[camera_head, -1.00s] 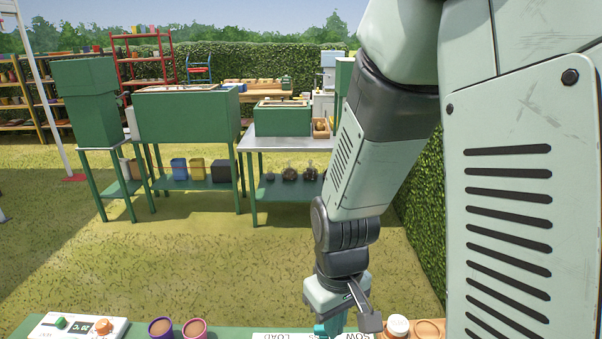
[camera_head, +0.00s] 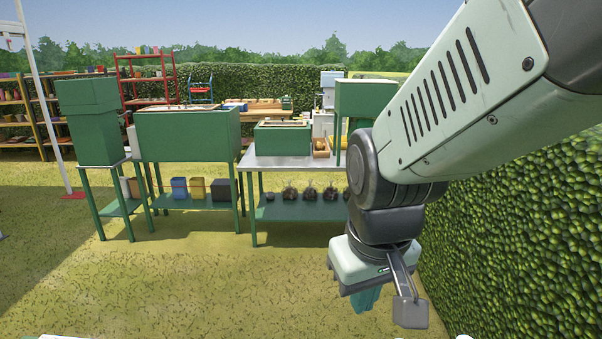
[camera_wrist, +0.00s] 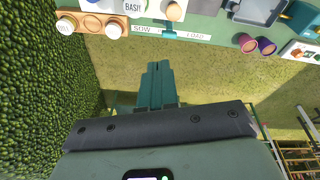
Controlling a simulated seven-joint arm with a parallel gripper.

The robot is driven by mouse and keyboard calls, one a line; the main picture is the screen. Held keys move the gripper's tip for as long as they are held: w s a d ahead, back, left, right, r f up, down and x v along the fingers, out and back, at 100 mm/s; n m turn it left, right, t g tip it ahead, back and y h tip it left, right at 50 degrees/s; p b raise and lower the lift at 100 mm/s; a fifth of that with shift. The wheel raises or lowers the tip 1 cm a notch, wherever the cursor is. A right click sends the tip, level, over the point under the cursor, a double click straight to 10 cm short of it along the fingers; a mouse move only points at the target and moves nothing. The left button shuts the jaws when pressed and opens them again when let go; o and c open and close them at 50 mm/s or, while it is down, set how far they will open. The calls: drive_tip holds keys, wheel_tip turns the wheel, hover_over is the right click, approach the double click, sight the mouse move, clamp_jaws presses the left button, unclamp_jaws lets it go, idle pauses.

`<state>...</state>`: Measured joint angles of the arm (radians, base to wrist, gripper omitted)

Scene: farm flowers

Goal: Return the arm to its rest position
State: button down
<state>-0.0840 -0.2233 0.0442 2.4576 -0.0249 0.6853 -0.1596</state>
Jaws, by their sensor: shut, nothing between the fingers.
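My gripper (camera_head: 366,298) hangs at the end of my arm, right of the middle in the head view, above the grass. In the wrist view its teal fingers (camera_wrist: 158,85) are together in the middle, with nothing between them. They are apart from the green worktable (camera_wrist: 205,22) at the top of that view.
A hedge (camera_head: 520,235) stands close on the right. Green boxes (camera_head: 188,135) on stands and a metal-topped table (camera_head: 290,162) are farther back. The grass (camera_head: 190,290) between is clear. The worktable holds purple pots (camera_wrist: 265,46), a wooden holder (camera_wrist: 95,22) and labels.

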drive_tip(key=s+d+r+m+t, duration=0.2)
drive_tip(key=s+r+m+t, duration=0.1)
drive_tip(key=s+r, duration=0.4)
wheel_tip(320, 180, up, 3)
drive_tip(key=shift+s+d+f, duration=0.1)
drive_tip(key=shift+s+d, duration=0.2)
drive_tip(key=shift+d, duration=0.1)
drive_tip(key=c, duration=1.8)
unclamp_jaws()
drive_tip(key=shift+c, duration=0.2)
